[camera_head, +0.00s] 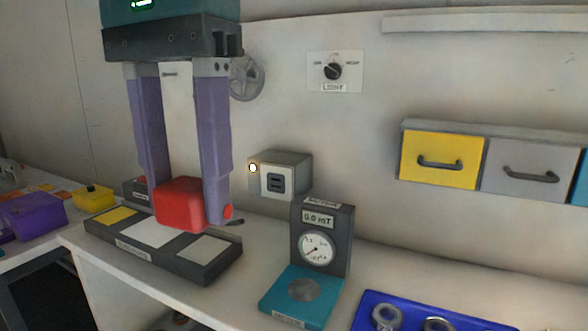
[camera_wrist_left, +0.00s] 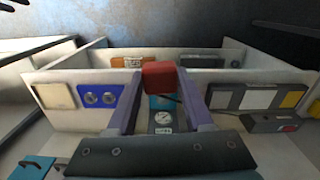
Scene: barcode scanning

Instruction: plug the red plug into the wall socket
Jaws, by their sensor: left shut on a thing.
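The red plug (camera_head: 182,205) is a rounded red block held between the purple fingers of my left gripper (camera_head: 184,200). The gripper points down and is shut on it, above the dark tray with coloured pads. The plug also shows between the fingertips in the left wrist view (camera_wrist_left: 158,77). The plug's prongs cannot be made out clearly. The wall socket (camera_head: 275,181) is a dark slotted face on a grey box, with a small glowing lamp at its upper left. It stands to the right of the plug, apart from it. My right gripper is not in view.
The dark tray (camera_head: 190,265) lies under the plug. A gauge (camera_head: 322,240) with a teal base stands in front of the socket, to its right. A blue tray (camera_head: 365,318) is at the lower right. Yellow and grey drawers (camera_head: 440,147) hang on the right wall.

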